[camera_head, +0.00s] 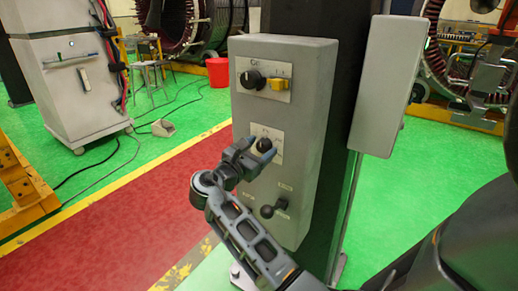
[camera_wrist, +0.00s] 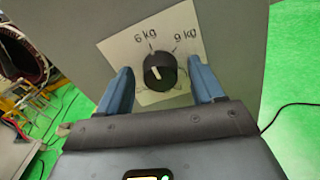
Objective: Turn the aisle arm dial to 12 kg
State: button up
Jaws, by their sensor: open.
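The dial (camera_wrist: 166,64) is a round black knob on a white plate (camera_wrist: 112,50) in the wrist view. The plate reads 6 kg at upper left and 9 kg at upper right; its lower markings are hidden or too faint to read. A white mark on the knob points up and slightly left, roughly toward 6 kg. My gripper (camera_wrist: 161,78) is open, with one blue finger on each side of the dial; I cannot tell whether they touch it. In the head view, the dial (camera_head: 264,144) is partly covered by my gripper (camera_head: 256,151).
The grey control box (camera_head: 310,110) is on a dark column. Above the dial are another black knob (camera_head: 252,79) and a yellow switch (camera_head: 279,84); below is a black lever (camera_head: 268,210). A grey box (camera_head: 388,85) is at right. Green and red floor lies left.

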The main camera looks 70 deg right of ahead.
jog(key=shift+c, duration=0.5)
jog(key=c, duration=1)
jog(key=shift+o, duration=0.2)
